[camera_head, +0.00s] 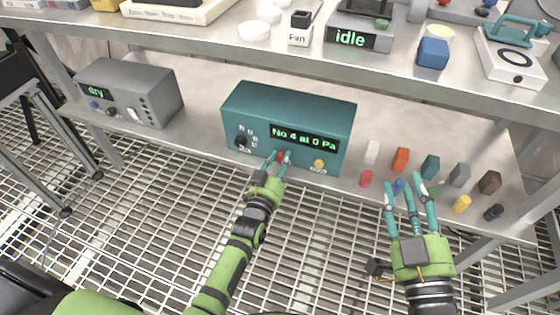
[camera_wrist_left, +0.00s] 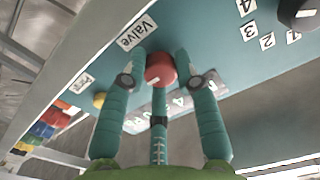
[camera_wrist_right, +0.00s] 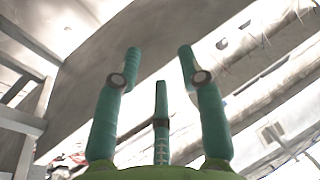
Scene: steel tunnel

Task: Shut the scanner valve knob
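The scanner (camera_head: 290,105) is a teal box on the lower shelf. Its green display reads "No 4 at 0 Pa". Its red valve knob (camera_wrist_left: 160,70) sits beside a "Valve" label in the left wrist view. My left gripper (camera_head: 281,157) is at the scanner's front, its fingers closed in around the knob, which it appears to grip. In the head view the fingers partly hide the knob. My right gripper (camera_head: 405,185) is open and empty in front of the small blocks; its fingers are spread in the right wrist view (camera_wrist_right: 160,70).
A black selector dial (camera_head: 241,142) and a yellow pump knob (camera_head: 319,164) flank the valve knob on the panel. A grey "dry" box (camera_head: 130,92) stands left. Several coloured blocks and cylinders stand right. The upper shelf (camera_head: 200,47) overhangs the scanner.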

